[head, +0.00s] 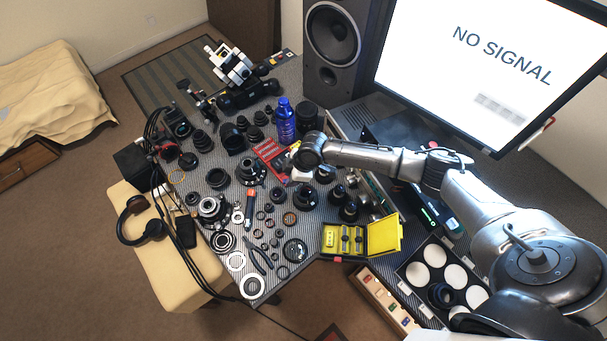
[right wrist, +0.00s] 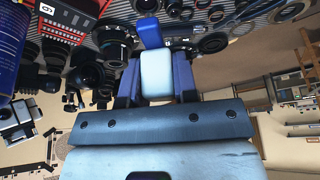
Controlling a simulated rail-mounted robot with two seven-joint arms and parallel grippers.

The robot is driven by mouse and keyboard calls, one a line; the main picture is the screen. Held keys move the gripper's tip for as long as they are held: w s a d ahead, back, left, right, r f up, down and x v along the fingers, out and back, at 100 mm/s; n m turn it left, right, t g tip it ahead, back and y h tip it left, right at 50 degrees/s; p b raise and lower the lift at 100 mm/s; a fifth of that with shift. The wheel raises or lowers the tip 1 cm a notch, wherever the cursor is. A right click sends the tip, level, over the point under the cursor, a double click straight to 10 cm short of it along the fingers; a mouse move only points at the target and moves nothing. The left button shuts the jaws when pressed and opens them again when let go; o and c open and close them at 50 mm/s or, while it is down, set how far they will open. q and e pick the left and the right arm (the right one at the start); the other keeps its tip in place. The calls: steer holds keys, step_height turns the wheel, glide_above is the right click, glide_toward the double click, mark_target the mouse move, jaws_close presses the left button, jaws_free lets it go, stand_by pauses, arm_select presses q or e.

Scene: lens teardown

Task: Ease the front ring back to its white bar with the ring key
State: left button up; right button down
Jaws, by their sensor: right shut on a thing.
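My right gripper (right wrist: 156,72) is shut on a tool with a pale block and a blue bar, which looks like the ring key (right wrist: 150,34). The bar's far end is over a dark round lens part, and I cannot tell whether they touch. A dark lens with a marked ring (right wrist: 113,44) lies just left of the tool in the right wrist view. In the head view a lens (head: 250,172) stands left of my right wrist; the gripper's tips are mostly hidden there. I cannot make out the white bar. My left gripper is not in view.
A red box (head: 270,152) and a blue bottle (head: 285,122) stand close to the right gripper. Several lenses and loose rings crowd the mat. An open yellow case (head: 383,237) stands at the front right. A speaker (head: 332,45) and monitor (head: 490,65) stand behind.

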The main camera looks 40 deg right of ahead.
steer(key=shift+n, duration=0.7)
steer(key=d+f, duration=0.1)
steer(key=s+d+f, duration=0.1)
steer(key=s+f+p, duration=0.1)
steer(key=f, duration=0.1)
steer(key=shift+d, duration=0.4)
steer(key=shift+s+f+g+b, duration=0.15)
steer(key=shift+f+g+b, duration=0.15)
steer(key=shift+f, duration=0.3)
steer(key=shift+f+b, duration=0.85)
steer(key=shift+f, duration=0.1)
steer(key=shift+r, duration=0.15)
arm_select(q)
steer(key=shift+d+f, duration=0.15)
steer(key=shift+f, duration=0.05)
arm_select(e)
steer(key=shift+d, duration=0.1)
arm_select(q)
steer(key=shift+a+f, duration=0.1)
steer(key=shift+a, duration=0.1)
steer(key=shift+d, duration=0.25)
arm_select(e)
steer(key=shift+f, duration=0.2)
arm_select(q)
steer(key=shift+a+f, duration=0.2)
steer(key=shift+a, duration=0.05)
arm_select(e)
steer(key=shift+f, duration=0.25)
